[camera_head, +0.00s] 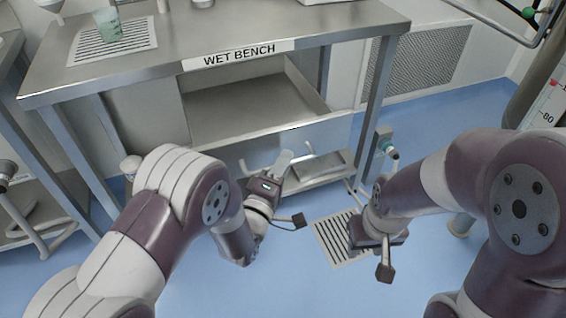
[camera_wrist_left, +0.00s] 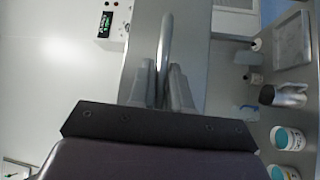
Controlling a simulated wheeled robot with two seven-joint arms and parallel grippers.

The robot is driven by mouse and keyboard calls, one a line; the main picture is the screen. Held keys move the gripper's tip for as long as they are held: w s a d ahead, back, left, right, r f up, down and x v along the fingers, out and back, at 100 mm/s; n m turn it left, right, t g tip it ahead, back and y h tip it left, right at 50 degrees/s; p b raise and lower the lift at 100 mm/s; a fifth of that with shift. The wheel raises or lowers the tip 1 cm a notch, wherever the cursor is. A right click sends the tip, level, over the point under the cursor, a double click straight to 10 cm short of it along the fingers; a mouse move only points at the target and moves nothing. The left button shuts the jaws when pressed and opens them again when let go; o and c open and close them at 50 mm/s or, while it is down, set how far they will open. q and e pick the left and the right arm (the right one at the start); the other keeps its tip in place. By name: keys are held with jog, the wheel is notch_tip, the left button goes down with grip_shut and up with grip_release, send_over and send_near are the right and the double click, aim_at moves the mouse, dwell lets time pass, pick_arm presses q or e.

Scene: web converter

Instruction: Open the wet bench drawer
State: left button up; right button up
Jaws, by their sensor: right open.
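The wet bench (camera_head: 345,24) is a steel table with a "WET BENCH" label on its front edge. Its drawer (camera_head: 255,100) stands pulled out below the label, with its empty inside showing. My left gripper (camera_head: 284,160) is at the middle of the drawer front. In the left wrist view the drawer's handle bar (camera_wrist_left: 165,45) runs between the two fingers of my left gripper (camera_wrist_left: 163,85), which look closed around it. My right gripper (camera_head: 384,268) is open and empty, low over the floor to the right of the drawer, apart from the bench.
A greenish beaker (camera_head: 108,25) stands on the bench's slotted plate at the left. A lower shelf (camera_head: 325,168) lies under the drawer. A floor grate (camera_head: 338,243) is below my right gripper. Several containers (camera_wrist_left: 287,138) show at the right of the left wrist view.

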pick_arm(q)
jog(key=shift+o, duration=1.1)
jog(key=p+v, duration=0.1)
jog(key=v, duration=1.1)
jog(key=shift+s+a+f, duration=0.15)
jog(key=shift+s+a, duration=0.1)
jog(key=shift+s, duration=0.05)
